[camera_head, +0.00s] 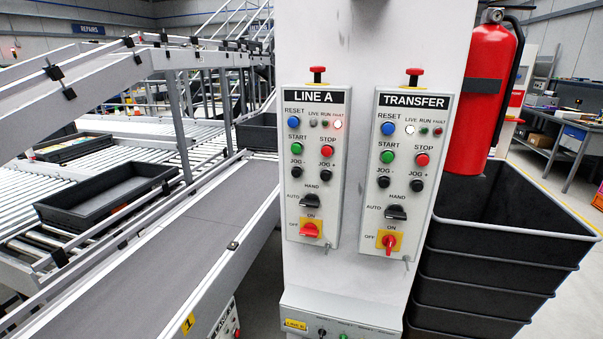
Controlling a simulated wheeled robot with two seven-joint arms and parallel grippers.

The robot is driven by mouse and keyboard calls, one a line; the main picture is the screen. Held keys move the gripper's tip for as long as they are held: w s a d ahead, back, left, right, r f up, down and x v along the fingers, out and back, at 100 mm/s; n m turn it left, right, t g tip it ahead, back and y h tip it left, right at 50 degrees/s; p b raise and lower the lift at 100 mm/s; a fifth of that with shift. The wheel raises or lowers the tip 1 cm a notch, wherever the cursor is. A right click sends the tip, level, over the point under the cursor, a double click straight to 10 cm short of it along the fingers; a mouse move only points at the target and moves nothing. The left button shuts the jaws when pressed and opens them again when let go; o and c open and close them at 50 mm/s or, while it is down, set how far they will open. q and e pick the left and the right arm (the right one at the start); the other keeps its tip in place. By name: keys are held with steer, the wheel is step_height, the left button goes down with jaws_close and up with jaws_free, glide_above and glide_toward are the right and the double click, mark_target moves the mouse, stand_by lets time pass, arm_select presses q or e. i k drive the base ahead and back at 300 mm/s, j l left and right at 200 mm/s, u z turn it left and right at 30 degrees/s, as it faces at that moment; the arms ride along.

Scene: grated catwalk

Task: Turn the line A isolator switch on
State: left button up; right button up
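The LINE A panel (317,175) is on the front of a white column. Its isolator switch (309,230) is at the bottom, a red handle on a yellow plate marked ON above and OFF to the left. The handle looks turned sideways, toward OFF. Neither gripper is in view.
A grey box (340,312) with small controls juts out below the panels. A conveyor (180,260) with metal rails slopes along the left. A red fire extinguisher (487,90) and stacked black crates (490,285) stand close on the right.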

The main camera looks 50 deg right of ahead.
mark_target(310, 229)
steer(key=z, duration=1.8)
